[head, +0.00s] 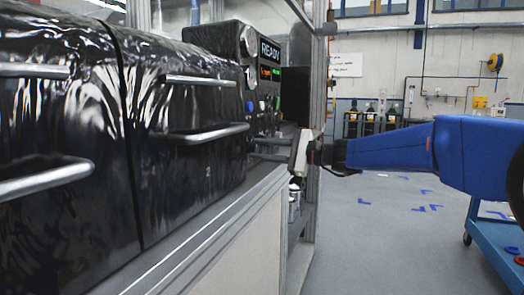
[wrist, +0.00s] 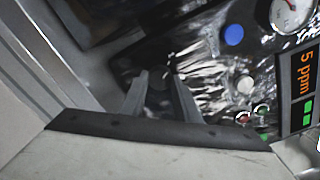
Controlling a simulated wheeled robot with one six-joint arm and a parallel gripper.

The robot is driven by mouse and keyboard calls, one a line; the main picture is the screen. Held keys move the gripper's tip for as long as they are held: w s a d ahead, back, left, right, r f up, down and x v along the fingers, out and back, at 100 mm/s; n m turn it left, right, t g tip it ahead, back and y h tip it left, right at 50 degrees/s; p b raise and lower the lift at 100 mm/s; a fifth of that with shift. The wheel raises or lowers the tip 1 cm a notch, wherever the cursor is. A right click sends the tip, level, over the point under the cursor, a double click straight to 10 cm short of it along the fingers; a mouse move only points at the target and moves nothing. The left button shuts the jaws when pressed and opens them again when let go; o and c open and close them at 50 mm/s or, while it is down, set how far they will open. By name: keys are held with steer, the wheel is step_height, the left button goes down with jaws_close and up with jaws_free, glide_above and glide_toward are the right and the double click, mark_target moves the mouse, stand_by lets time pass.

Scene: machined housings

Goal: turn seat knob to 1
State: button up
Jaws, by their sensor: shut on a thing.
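My gripper (head: 258,148) reaches left to the dark control panel at the end of the black glossy housing. In the wrist view my gripper (wrist: 160,78) has its two grey fingers closed on a small dark knob (wrist: 160,88), which I take to be the seat knob. The knob lies mostly in shadow between the fingers. Its pointer and scale marks cannot be read. In the head view the knob is hidden at the fingertips.
In the wrist view an orange "5 ppm" display (wrist: 307,70) is at right. Metal handles (head: 200,133) stick out from the housing. A frame post (head: 318,90) stands close behind my gripper.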

steer(key=shift+n, duration=0.5)
steer(key=shift+f, duration=0.1)
steer(key=o, duration=1)
steer(key=shift+o, duration=0.2)
steer(key=v, duration=1.7)
steer(key=shift+d, duration=0.2)
steer(key=shift+s, duration=0.15)
